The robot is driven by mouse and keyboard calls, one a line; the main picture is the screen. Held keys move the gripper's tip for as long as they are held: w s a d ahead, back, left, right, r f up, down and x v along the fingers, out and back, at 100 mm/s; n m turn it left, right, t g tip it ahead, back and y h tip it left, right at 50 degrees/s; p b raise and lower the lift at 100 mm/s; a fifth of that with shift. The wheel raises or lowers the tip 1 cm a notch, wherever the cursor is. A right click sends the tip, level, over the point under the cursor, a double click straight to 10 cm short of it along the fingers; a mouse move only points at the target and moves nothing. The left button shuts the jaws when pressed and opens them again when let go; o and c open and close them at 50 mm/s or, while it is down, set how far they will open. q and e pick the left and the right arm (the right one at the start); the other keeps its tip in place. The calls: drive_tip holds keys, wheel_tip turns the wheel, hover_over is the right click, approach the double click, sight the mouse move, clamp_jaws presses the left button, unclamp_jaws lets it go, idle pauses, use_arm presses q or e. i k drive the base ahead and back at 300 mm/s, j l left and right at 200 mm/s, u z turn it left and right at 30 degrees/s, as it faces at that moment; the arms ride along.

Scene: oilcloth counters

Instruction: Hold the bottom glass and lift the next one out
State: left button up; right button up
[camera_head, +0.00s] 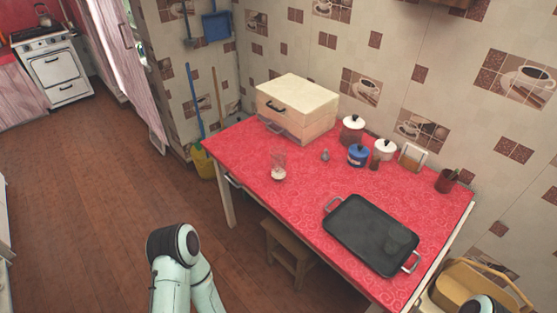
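A clear glass piece (279,163), possibly stacked glasses, stands upright near the front left edge of the red-covered table. Its lower end looks whitish, and the picture is too small to tell how many glasses it holds. Another see-through glass (395,241) appears on the dark tray (345,229) at the right; its details are hard to make out. Part of my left arm shows at the bottom, but its gripper is out of view. A bit of my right arm shows at the lower right edge, with no gripper visible. Neither arm touches the glasses.
A cream box (297,97) stands at the table's back left. White-lidded pots (351,131), a blue canister (358,156) and a small brown cup (445,180) line the back. A stool (288,248) is below the table's front edge. The tablecloth's middle (315,190) is clear.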

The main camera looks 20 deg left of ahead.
sight(277, 152)
drive_tip(key=j+z, duration=0.25)
drive_tip(key=z, duration=0.25)
drive_tip(key=i+j+z, duration=0.1)
drive_tip(key=j+z, duration=0.15)
drive_tip(key=z, duration=0.25)
drive_tip(key=j+z, duration=0.25)
drive_tip(key=j, duration=0.3)
drive_tip(key=k+j+z, duration=0.2)
drive_tip(key=j, duration=0.65)
drive_tip(key=k+j+z, duration=0.15)
drive_tip(key=j, duration=0.6)
